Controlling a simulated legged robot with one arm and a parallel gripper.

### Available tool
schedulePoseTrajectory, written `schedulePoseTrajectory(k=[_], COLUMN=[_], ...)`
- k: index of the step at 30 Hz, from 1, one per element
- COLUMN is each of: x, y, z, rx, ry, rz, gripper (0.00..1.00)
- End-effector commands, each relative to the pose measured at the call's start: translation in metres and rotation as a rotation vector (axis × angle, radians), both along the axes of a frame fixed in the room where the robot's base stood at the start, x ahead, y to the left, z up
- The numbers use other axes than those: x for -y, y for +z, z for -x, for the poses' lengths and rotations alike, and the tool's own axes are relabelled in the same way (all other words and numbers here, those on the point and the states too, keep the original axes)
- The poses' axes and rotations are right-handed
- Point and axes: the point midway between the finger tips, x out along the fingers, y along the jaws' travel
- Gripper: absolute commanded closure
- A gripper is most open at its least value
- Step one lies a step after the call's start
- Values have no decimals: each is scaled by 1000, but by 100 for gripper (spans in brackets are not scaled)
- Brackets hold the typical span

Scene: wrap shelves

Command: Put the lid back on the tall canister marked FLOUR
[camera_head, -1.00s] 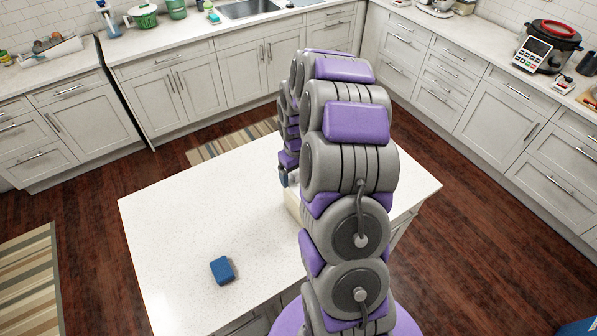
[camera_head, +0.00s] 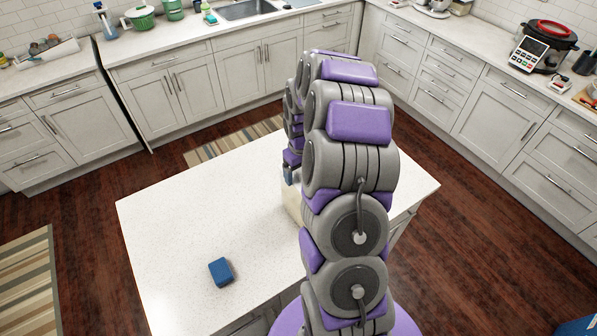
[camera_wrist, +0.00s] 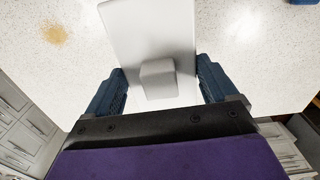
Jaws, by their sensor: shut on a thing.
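My gripper (camera_wrist: 160,92) is shut on a pale grey-white piece (camera_wrist: 148,35) with a squarish raised knob, apparently the lid. A blue finger stands on each side of it. In the head view, a bit of my gripper (camera_head: 290,175) shows beyond my arm, above the island. A cream upright block (camera_head: 291,204) stands on the island right by it, mostly hidden behind my arm. It may be the canister, but no FLOUR marking shows. I cannot tell how far the held piece is from it.
The white speckled island top (camera_head: 180,215) is mostly clear. A blue sponge-like block (camera_head: 221,271) lies near its front left. A brown stain (camera_wrist: 54,35) marks the surface in the wrist view. Counters with a sink (camera_head: 247,9) and a cooker (camera_head: 548,45) line the walls.

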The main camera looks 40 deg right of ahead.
Motion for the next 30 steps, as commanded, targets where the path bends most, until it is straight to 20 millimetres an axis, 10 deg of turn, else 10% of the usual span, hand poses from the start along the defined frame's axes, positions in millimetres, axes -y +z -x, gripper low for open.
schedulePoseTrajectory(k=[30], x=[-6], y=[-5], z=[0], rx=[1], ry=[-1], rz=[0], gripper=[46])
